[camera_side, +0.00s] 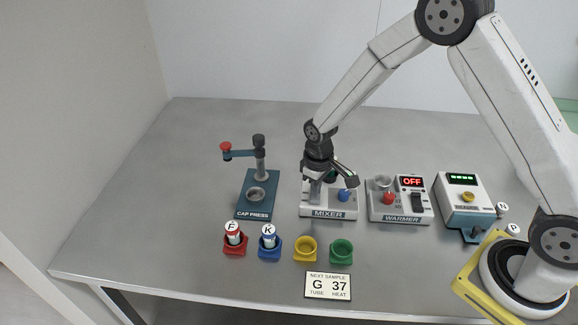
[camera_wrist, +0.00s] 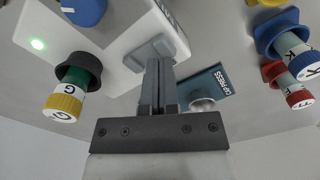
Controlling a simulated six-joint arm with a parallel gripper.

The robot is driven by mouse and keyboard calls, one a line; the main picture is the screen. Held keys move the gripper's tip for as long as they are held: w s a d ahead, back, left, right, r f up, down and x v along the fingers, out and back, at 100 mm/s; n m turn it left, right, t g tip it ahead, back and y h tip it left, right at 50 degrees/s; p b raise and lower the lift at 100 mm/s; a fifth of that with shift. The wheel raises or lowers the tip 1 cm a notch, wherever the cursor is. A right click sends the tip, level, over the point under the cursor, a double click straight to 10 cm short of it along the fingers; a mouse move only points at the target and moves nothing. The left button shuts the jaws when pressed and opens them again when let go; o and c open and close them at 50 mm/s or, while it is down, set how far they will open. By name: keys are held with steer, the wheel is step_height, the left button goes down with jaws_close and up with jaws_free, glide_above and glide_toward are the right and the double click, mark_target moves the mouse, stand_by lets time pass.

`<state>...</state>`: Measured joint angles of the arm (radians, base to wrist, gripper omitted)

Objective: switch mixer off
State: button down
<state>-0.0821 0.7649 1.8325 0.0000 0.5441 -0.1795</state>
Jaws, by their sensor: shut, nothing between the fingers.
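The white mixer (camera_side: 336,212) stands mid-table with a blue knob (camera_side: 344,195) on its right side. In the wrist view the mixer (camera_wrist: 122,38) shows a lit green light (camera_wrist: 38,44), the blue knob (camera_wrist: 84,8) and a black holder (camera_wrist: 80,72). A tube marked G (camera_wrist: 65,100) with a yellow cap sits in that holder. My gripper (camera_side: 315,202) is shut and empty, pointing down over the mixer's left part. In the wrist view its fingertips (camera_wrist: 158,62) are close to a grey block on the mixer (camera_wrist: 150,50); whether they touch is unclear.
The cap press (camera_side: 257,196) stands left and the warmer (camera_side: 400,207), reading OFF, stands right. A device with a green display (camera_side: 463,197) is farther right. Red and blue holders with tubes, plus empty yellow (camera_side: 305,250) and green (camera_side: 341,252) holders, stand in front. The sample sign reads G, 37.

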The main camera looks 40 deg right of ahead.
mark_target(318, 199)
steer(key=shift+f, duration=0.8)
stand_by(0.7)
steer(key=shift+r, duration=3.45)
steer(key=shift+r, duration=0.1)
steer(key=shift+s+d+r, duration=0.15)
steer(key=shift+s+r, duration=0.2)
steer(key=shift+s, duration=0.1)
steer(key=s+d+r+m+t, duration=0.1)
steer(key=s+r, duration=0.2)
steer(key=s, duration=0.4)
steer(key=s+d+r+m+t, duration=0.1)
steer(key=s+d+r+m, duration=0.1)
steer(key=s, duration=0.6)
steer(key=shift+d+r+t, duration=0.15)
steer(key=shift+r+t, duration=0.15)
steer(key=shift+r, duration=0.1)
